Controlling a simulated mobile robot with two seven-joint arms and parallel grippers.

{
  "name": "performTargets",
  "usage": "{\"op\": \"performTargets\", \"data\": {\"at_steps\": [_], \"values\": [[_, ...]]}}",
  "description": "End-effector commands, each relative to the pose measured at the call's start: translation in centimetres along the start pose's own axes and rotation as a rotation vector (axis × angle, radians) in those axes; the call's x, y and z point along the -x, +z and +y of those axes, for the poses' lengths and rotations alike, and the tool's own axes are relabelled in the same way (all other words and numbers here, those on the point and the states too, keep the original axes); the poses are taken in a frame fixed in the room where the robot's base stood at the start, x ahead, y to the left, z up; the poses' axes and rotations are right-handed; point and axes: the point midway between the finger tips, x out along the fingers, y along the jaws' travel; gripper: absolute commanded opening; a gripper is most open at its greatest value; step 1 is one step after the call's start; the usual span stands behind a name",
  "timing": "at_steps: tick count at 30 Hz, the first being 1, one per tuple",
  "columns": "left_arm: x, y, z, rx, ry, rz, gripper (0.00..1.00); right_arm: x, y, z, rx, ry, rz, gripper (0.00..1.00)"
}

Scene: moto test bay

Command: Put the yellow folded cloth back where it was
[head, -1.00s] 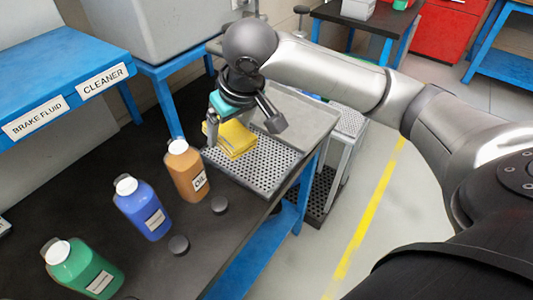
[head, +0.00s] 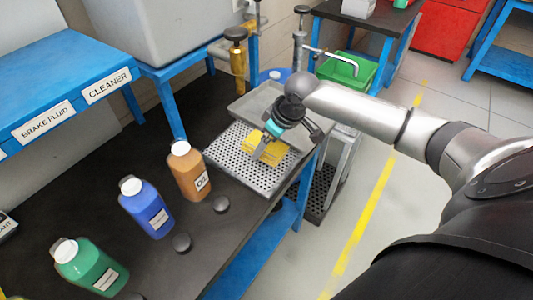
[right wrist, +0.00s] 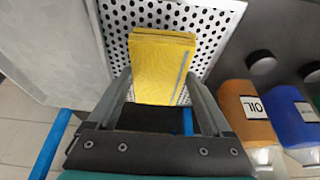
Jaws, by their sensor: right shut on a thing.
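The yellow folded cloth (head: 265,147) is between the fingers of my right gripper (head: 262,150), over the perforated metal plate (head: 232,170) in the head view. In the right wrist view the cloth (right wrist: 160,65) shows between the two fingers of the right gripper (right wrist: 160,85), with the holed plate (right wrist: 115,20) behind it. My right gripper is shut on the cloth. I cannot tell whether the cloth touches the plate. The gripper and wrist partly hide the cloth in the head view. My left gripper is not in view.
An orange oil bottle (head: 189,172), a blue bottle (head: 146,208) and a green bottle (head: 90,266) stand left of the plate. Black caps (head: 221,204) lie near them. A plain grey tray (head: 250,103) adjoins the plate behind. A green bin (head: 346,72) is farther back.

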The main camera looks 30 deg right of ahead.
Motion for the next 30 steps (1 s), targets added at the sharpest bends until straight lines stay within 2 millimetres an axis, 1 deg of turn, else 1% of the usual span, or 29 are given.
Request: {"op": "performTargets", "data": {"at_steps": [7,19,20,23,24,30], "values": [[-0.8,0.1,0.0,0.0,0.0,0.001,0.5,-3.1,1.3,-0.1,0.0,-0.001,-0.002,0.39],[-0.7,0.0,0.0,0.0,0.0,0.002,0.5,-3.5,1.5,-0.1,-0.001,-0.001,0.0,0.39],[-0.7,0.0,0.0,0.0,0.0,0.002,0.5,-3.5,1.5,-0.1,0.0,-0.001,0.0,0.87],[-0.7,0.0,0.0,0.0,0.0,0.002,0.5,-3.5,1.5,-0.1,0.0,-0.001,0.0,0.98],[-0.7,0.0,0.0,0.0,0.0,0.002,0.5,-3.5,1.5,-0.1,0.0,-0.001,-0.001,1.0],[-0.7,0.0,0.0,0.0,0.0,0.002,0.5,-3.5,1.4,-0.1,0.0,0.0,0.0,1.0]]}}
